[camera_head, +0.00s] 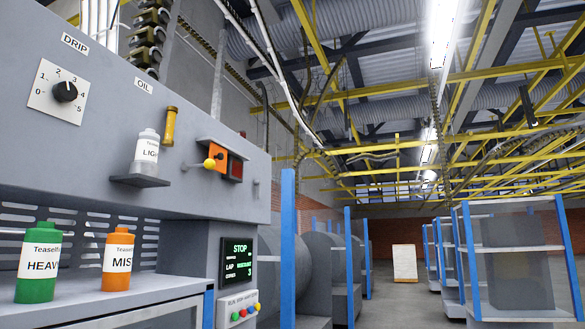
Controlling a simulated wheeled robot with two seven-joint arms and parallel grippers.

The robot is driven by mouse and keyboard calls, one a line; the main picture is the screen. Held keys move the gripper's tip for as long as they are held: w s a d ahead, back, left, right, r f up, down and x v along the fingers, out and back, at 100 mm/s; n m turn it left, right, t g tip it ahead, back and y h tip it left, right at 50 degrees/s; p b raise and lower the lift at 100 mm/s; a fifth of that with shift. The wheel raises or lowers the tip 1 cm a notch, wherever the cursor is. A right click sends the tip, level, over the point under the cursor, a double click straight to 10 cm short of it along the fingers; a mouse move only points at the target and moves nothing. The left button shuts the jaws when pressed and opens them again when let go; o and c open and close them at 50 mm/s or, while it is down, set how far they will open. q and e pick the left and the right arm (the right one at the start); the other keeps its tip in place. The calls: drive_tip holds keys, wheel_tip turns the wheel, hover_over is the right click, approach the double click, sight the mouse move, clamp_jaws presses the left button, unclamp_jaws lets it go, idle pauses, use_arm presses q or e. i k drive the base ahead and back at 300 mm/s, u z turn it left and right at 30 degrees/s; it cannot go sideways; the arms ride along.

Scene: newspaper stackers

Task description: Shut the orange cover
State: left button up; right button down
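An orange unit (218,158) is on the grey machine's upper panel, right of the white bottle. A thin orange-edged flap (214,142) juts out at its top, tilted, and looks like a raised cover. A lever with a yellow ball knob (209,163) sticks out to the left from the orange unit. A dark red block (235,168) is directly to its right. I cannot tell exactly how the cover is hinged. Neither of my grippers shows in the head view.
A white bottle (146,152) stands on a small shelf (140,180) jutting from the panel. A green bottle (39,266) and an orange bottle (117,262) stand on the lower ledge. A dial (64,91), a screen (237,261) and blue posts (288,245) are nearby. Open floor lies right of the machine.

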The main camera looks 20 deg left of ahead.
sight(222, 158)
drive_tip(key=u, duration=0.35)
drive_tip(key=i, duration=1.2)
drive_tip(key=u, duration=0.9)
